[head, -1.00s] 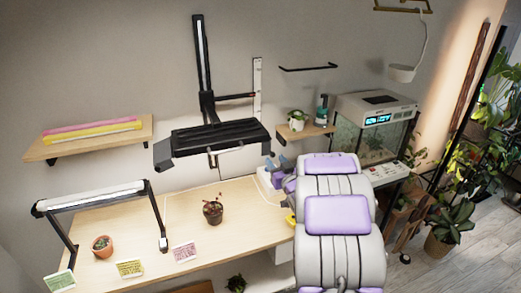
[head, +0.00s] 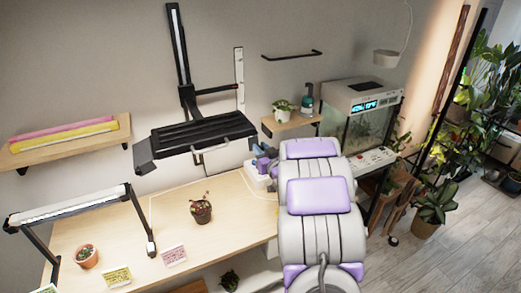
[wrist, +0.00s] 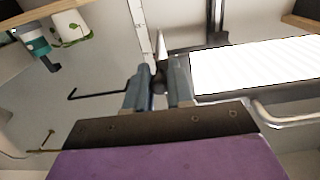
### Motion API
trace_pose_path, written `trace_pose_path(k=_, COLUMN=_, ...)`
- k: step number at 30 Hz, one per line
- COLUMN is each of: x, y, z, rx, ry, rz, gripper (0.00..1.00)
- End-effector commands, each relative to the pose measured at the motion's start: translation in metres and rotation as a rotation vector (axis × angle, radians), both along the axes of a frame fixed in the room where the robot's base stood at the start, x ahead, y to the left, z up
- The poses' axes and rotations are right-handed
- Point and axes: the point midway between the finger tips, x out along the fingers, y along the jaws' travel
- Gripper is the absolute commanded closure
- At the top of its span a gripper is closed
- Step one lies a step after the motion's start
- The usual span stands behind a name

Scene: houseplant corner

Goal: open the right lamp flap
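The black lamp (head: 205,134) is mounted on the wall above the table, with a thin handle bar (head: 212,147) along its front. In the wrist view its bright lit panel (wrist: 255,65) is at the right, with the pale handle bar (wrist: 285,120) below it. I cannot tell the right flap apart from the hood. My gripper (head: 264,153) is just right of and below the lamp's right end. In the wrist view my gripper's blue-grey fingers (wrist: 157,80) stand apart, left of the lit panel. A small dark thing shows between them; I cannot tell whether they touch it.
A shelf (head: 290,124) with a potted plant and a teal bottle is right of the lamp. A glass tank (head: 362,120) stands beyond. Below are the wooden table (head: 120,235), a small potted plant (head: 201,210) and a low lamp (head: 70,205). A wall hook (wrist: 100,92) is near my gripper.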

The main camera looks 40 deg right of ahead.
Motion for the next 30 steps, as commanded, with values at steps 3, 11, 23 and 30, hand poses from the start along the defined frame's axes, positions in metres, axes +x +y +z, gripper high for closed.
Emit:
trace_pose_path(k=3, x=0.0002, y=0.0008, z=0.0, rx=0.0, ry=0.0, rz=0.0, gripper=0.94)
trace_pose_path(k=11, x=-0.0001, y=0.0043, z=0.001, rx=-0.003, ry=0.001, rz=0.001, gripper=1.0)
trace_pose_path(k=23, x=-0.0009, y=0.002, z=0.0017, rx=-0.028, ry=0.005, rz=0.001, gripper=1.0)
trace_pose_path(k=30, x=-0.0022, y=-0.0055, z=0.002, rx=-0.141, ry=0.031, rz=-0.001, gripper=1.0)
